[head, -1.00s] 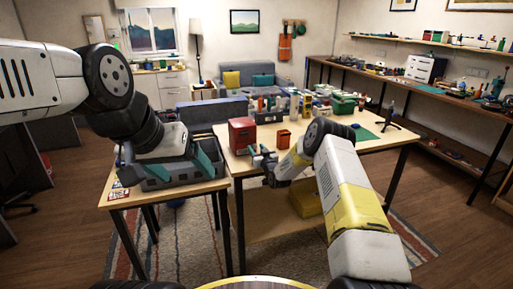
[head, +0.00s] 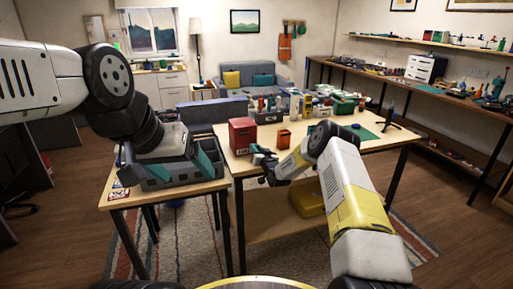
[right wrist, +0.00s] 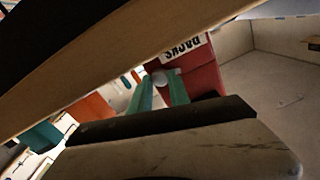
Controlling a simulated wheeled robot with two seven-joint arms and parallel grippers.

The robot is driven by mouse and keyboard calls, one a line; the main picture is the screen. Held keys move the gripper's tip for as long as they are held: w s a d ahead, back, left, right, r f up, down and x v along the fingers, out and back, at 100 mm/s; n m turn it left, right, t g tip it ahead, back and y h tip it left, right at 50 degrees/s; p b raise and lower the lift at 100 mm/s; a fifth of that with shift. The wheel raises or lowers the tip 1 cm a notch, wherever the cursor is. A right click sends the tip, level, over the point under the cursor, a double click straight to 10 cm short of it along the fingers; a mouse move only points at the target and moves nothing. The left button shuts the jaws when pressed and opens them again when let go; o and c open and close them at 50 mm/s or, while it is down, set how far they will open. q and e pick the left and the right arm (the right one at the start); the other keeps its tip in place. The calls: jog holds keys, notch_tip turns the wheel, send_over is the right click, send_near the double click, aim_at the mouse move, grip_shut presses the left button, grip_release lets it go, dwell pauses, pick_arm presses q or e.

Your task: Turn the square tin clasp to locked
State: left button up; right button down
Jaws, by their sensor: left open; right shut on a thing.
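The square tin (head: 242,133) is red and stands upright near the left front edge of the main table. In the right wrist view its red side (right wrist: 203,80) bears a white label with dark lettering. A small grey, rounded clasp (right wrist: 160,77) sits between the green fingers of my right gripper (right wrist: 161,86), which is shut on it. In the head view my right gripper (head: 256,152) is at the tin's lower front; the clasp is too small to make out there. My left gripper (head: 166,168) is open and empty over the grey tray, teal fingers wide apart.
The grey compartment tray (head: 180,184) stands on the small side table (head: 118,197). An orange cup (head: 284,138) stands right of the tin. Bottles (head: 306,104) and a green box (head: 343,104) crowd the back of the main table.

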jog(key=m, duration=0.2)
jog(key=shift+m, duration=0.4)
jog(key=c, duration=1.2)
grip_release()
jog(key=shift+c, duration=0.2)
jog(key=shift+s, duration=0.1)
jog(key=v, duration=0.6)
jog(key=shift+s+d, duration=0.2)
jog(key=shift+s, duration=0.05)
jog(key=shift+s+d, duration=0.15)
jog(key=shift+s, duration=0.4)
